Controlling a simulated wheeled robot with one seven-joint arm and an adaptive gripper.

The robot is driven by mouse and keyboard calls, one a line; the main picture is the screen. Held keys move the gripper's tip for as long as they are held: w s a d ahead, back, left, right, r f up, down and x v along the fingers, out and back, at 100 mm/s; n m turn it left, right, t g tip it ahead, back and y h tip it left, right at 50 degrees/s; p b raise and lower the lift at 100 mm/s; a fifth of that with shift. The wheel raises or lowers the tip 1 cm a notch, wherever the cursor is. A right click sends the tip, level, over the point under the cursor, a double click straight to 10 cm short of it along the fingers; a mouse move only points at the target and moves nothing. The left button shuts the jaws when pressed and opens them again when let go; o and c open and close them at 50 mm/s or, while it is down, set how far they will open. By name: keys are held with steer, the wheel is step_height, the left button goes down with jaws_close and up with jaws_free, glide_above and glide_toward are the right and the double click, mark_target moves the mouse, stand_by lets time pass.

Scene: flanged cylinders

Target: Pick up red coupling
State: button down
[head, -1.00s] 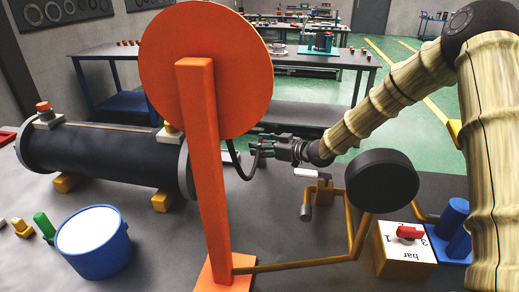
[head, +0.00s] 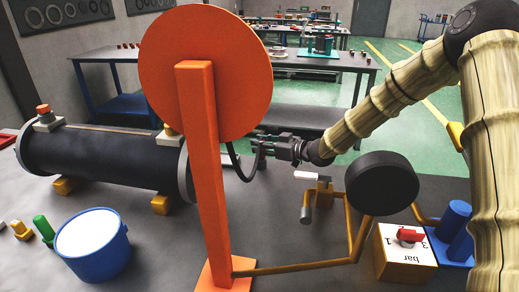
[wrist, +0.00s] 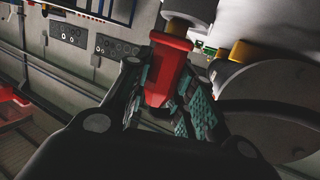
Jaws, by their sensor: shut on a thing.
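The red coupling (wrist: 170,62) shows in the wrist view as a red, faceted body that narrows between the finger pads. My gripper (wrist: 165,92) is shut on it, with green-grey ribbed pads on both sides. A pale cylindrical part meets the coupling's upper end; I cannot tell whether they are joined. In the head view my gripper (head: 258,152) is just right of the orange post, beside a black hose (head: 234,160). I cannot make out the coupling in the head view.
The orange post (head: 204,200) with its disc stands close left of my gripper. A dark flanged cylinder (head: 105,160) lies behind it. A black round part (head: 382,182) on yellow pipes, a gauge box (head: 405,255) and a blue bucket (head: 95,255) stand nearer.

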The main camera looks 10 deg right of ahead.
step_height(320, 180, up, 9)
steer(key=shift+s+a+f, duration=0.1)
stand_by(0.3)
steer(key=shift+r, duration=2.55)
